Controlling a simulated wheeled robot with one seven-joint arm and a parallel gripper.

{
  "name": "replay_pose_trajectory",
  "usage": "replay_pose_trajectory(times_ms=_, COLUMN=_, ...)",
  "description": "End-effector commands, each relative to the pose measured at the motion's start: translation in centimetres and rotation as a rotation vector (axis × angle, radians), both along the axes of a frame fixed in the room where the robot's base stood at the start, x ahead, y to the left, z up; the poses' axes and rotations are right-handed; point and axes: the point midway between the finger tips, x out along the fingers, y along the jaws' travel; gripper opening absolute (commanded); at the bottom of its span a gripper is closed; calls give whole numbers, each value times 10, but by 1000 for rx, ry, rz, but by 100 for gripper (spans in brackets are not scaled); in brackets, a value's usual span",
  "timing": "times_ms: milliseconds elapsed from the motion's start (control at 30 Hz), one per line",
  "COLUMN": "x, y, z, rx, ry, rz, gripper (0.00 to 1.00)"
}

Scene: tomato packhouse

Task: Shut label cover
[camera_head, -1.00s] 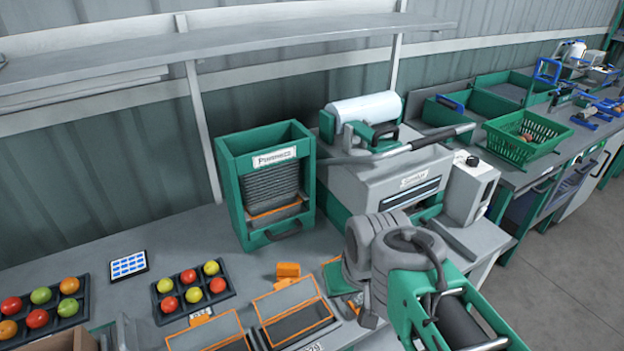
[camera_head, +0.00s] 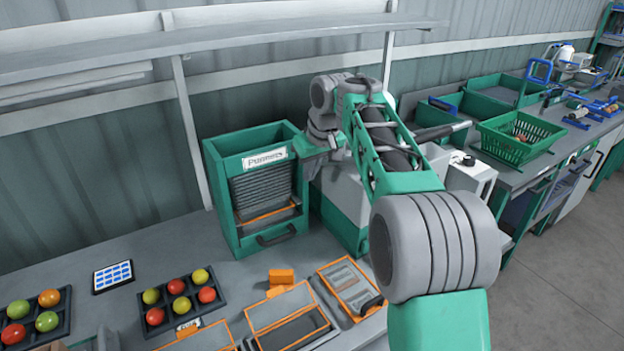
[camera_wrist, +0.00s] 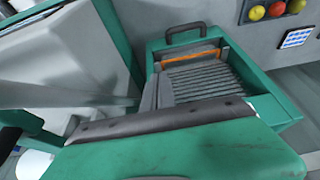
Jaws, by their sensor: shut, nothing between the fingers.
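I cannot tell for certain which part is the label cover. The grey sealing machine (camera_head: 345,196) with green sides stands on the counter, and my arm hides most of its front and top. In the wrist view its pale casing (camera_wrist: 60,55) fills the left side. My gripper (camera_head: 322,165) is raised between this machine and the green punnet dispenser (camera_head: 221,190). It is shut and empty; the wrist view shows its green body and dark edge (camera_wrist: 160,121) near the dispenser. I cannot tell whether it touches anything.
Orange-framed panels (camera_head: 318,296) lie along the counter's front, by an orange block (camera_head: 281,276). A tomato tray (camera_head: 207,309) and a blue-keyed tablet (camera_head: 113,276) are at left. The machine's long lever (camera_head: 440,131) sticks out right, near a green basket (camera_head: 490,142). A shelf (camera_head: 230,40) runs above.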

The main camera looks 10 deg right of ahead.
Motion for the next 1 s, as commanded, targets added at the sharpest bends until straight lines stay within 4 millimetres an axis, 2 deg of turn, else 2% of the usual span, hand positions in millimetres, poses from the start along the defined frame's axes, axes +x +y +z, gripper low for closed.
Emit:
replay_pose_trajectory(times_ms=100, x=8, y=4, z=-26, rx=0, ry=5, rz=1, gripper=0)
replay_pose_trajectory(times_ms=333, x=26, y=10, z=-71, rx=0, ry=4, rz=0, gripper=0)
replay_pose_trajectory(times_ms=433, x=6, y=2, z=-67, rx=0, ry=-2, rz=-4, gripper=0)
replay_pose_trajectory(times_ms=600, x=-10, y=-3, z=-69, rx=0, ry=-1, rz=-2, gripper=0)
replay_pose_trajectory(times_ms=1000, x=-12, y=-4, z=-70, rx=1, ry=-2, rz=-1, gripper=0)
